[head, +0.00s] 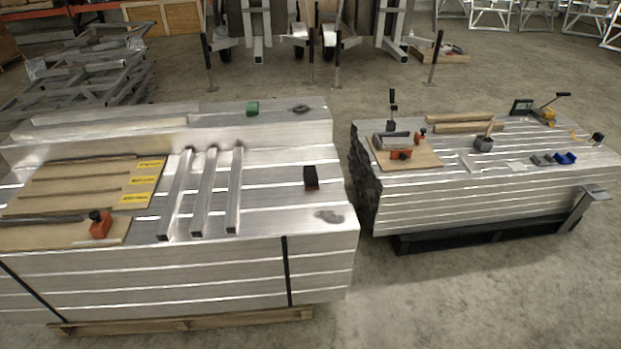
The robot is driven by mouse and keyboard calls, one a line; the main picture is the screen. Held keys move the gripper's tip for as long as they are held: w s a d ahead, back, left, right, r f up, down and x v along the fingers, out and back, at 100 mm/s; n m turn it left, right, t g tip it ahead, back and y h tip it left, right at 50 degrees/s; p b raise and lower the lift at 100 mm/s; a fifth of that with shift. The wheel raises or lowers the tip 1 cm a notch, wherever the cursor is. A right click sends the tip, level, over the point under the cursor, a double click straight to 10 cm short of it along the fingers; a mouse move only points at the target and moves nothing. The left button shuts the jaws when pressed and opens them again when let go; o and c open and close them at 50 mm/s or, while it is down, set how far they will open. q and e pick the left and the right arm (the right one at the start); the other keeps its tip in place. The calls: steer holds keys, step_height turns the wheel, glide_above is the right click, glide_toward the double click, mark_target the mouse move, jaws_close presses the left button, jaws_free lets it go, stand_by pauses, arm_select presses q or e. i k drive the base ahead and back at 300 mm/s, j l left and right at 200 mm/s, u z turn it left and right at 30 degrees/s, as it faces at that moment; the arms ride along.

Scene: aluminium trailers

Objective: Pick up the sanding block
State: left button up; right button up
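A small dark block with a reddish-brown lower edge (311,178) lies on the right part of the left aluminium stack (285,205); it looks like the sanding block. A small green block (252,108) sits farther back on the raised rear part of the same stack. It is too small to tell for certain which of the two is the sanding block. Neither of my grippers is in view.
Three square tubes (203,190) lie left of the dark block. An orange clamp-like tool (101,224) sits on a wooden board. The right stack (470,210) holds several tools. A concrete floor gap (345,260) separates the stacks. Trailer frames stand behind.

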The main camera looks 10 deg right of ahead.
mark_target(309, 176)
steer(key=u, duration=0.6)
steer(key=i+l+u, duration=0.1)
steer(key=l+u, duration=0.35)
steer(key=l, duration=0.2)
steer(key=l+u, duration=0.5)
steer(key=l, duration=0.15)
